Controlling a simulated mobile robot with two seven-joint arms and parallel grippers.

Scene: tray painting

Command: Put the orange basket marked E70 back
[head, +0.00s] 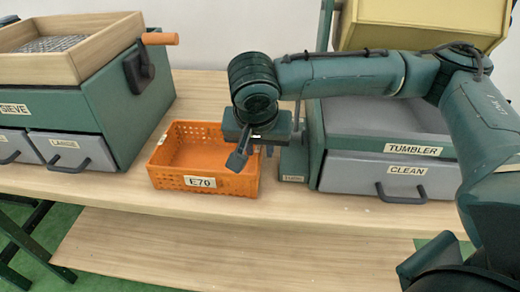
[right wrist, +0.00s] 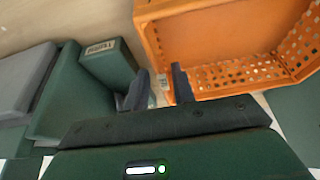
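The orange basket (head: 200,184) stands upright on the wooden bench between the sieve and the tumbler. Its front label reads E70, and the inside that shows is empty. My right gripper (head: 253,156) is over the basket's right side, pointing down. In the right wrist view my right gripper's fingers (right wrist: 160,85) are apart, with the basket's side wall (right wrist: 148,40) running down toward the gap between them. I cannot tell whether either finger touches the wall. My left gripper is not in view.
The sieve unit (head: 135,115) with its orange-handled crank stands to the left. The tumbler unit (head: 385,170), with a drawer marked CLEAN, stands close on the right. A small green labelled block (head: 293,165) sits between basket and tumbler. The bench front (head: 130,195) is clear.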

